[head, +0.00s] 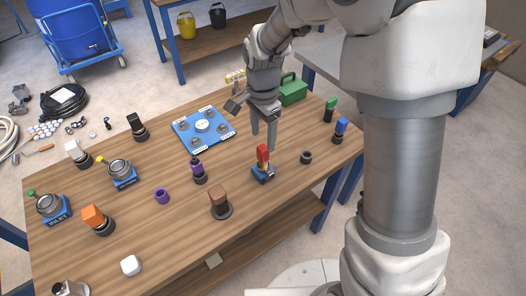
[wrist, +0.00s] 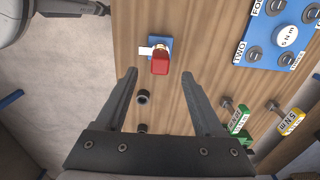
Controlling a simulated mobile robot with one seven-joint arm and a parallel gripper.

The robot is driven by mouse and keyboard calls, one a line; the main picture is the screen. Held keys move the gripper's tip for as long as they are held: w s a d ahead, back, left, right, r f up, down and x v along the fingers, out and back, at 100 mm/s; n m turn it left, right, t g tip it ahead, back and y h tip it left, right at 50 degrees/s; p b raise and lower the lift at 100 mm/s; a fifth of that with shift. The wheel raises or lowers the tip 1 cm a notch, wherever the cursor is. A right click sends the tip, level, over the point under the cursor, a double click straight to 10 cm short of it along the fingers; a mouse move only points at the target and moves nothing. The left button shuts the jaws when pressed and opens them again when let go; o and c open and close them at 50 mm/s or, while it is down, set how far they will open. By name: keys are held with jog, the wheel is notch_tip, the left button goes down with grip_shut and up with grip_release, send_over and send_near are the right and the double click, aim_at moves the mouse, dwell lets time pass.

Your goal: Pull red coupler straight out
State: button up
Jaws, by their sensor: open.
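The red coupler (head: 263,153) stands upright on a small blue base (head: 263,174) near the right part of the wooden table. In the wrist view the red coupler (wrist: 160,65) shows just beyond and between my fingertips, with the blue base (wrist: 153,42) behind it and a white tag to its left. My gripper (head: 264,141) points down above the coupler, its fingers open and apart with nothing between them. I cannot tell exactly how much height separates the fingertips from the coupler.
A dark ring (head: 306,157) lies to the right of the coupler, and a brown block fitting (head: 219,203) stands at its front left. A purple-topped fitting (head: 197,168) is to the left. The blue torque plate (head: 185,140) and a green box (head: 292,91) are farther back.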

aim_at(263, 147)
notch_tip(263, 147, down, 7)
jog(key=shift+f+b, duration=0.2)
jog(key=shift+b, duration=0.1)
jog(key=shift+c, duration=0.2)
grip_shut()
dwell(0.5)
jog(key=shift+r, duration=0.1)
jog(key=shift+r+p, duration=2.15)
jog(key=shift+r, duration=0.8)
jog(key=shift+r, duration=0.1)
jog(key=shift+r+p, duration=1.35)
jog(key=shift+r, duration=0.5)
